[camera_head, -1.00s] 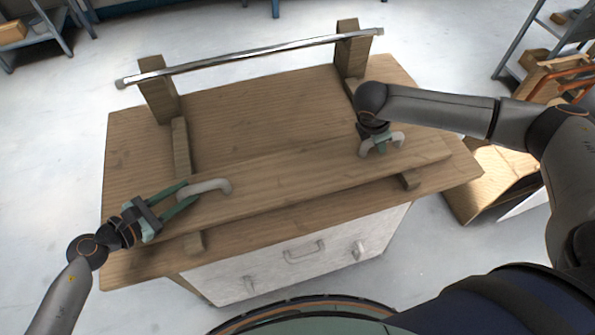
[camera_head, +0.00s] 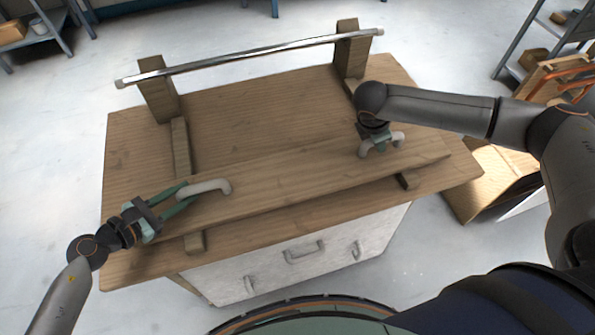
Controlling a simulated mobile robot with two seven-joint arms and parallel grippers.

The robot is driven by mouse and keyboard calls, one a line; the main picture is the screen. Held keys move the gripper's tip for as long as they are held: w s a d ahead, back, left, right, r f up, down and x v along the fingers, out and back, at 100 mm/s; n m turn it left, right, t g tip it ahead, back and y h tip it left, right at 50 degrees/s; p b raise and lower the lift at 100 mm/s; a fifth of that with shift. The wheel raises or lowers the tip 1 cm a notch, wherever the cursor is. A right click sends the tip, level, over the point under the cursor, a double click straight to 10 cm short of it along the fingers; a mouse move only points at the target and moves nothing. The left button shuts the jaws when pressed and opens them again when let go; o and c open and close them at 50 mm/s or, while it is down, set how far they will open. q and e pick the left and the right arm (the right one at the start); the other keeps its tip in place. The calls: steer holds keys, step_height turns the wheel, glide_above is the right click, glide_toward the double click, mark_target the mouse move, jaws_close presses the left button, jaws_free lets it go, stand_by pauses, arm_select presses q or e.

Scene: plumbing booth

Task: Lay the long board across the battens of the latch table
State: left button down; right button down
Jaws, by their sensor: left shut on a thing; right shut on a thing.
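The long wooden board (camera_head: 300,176) lies lengthwise over the latch table (camera_head: 240,115), crossing above the left batten (camera_head: 181,147) and the right batten (camera_head: 405,181). A pale curved handle stands near each board end. My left gripper (camera_head: 190,194) is shut on the left handle (camera_head: 210,187). My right gripper (camera_head: 376,143) comes down from above and is shut on the right handle (camera_head: 396,139). Whether the board touches the battens I cannot tell.
A metal bar (camera_head: 250,53) spans two wooden posts (camera_head: 158,90) along the table's back. A white drawer front (camera_head: 300,262) with handles is below the front edge. A wooden crate (camera_head: 490,178) stands at the right. The table behind the board is clear.

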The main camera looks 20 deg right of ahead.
arm_select(q)
steer(key=shift+w+a, duration=0.1)
stand_by(0.3)
steer(key=shift+w+r, duration=0.1)
steer(key=shift+r, duration=0.2)
arm_select(e)
steer(key=shift+r, duration=0.2)
